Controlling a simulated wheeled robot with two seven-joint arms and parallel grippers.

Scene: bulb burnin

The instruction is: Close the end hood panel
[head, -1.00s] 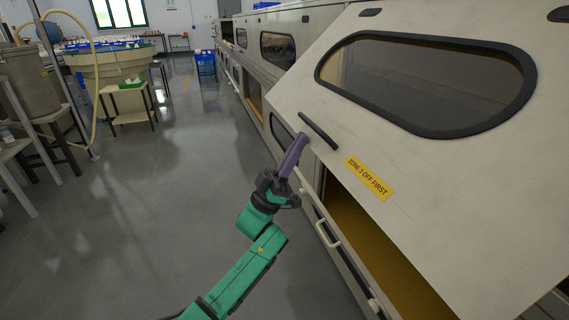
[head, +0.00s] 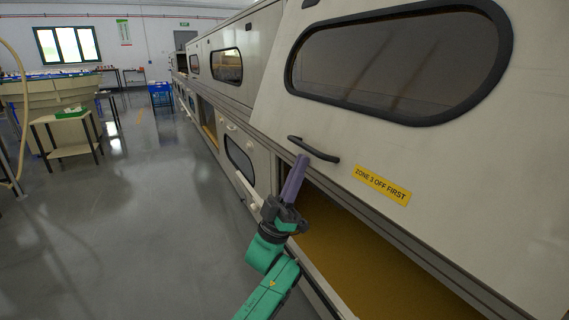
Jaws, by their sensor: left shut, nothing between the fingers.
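The end hood panel (head: 440,160) is a large cream panel with an oval dark-framed window (head: 400,62), a black bar handle (head: 314,149) and a yellow label reading "ZONE 3 OFF FIRST" (head: 382,185). It stands partly open, with a gap along its lower edge showing an amber interior (head: 350,255). My left gripper (head: 299,165), with purple fingers on a green arm, is shut and empty. Its tips show just below the handle's left part; I cannot tell whether they touch it. My right gripper is not in view.
The long cream machine continues to the back left, with more windowed panels (head: 227,66) and a lower oval window (head: 239,159). A small table (head: 66,150) with a green tray and a blue crate stand (head: 161,96) are at left. The grey floor (head: 150,210) between is clear.

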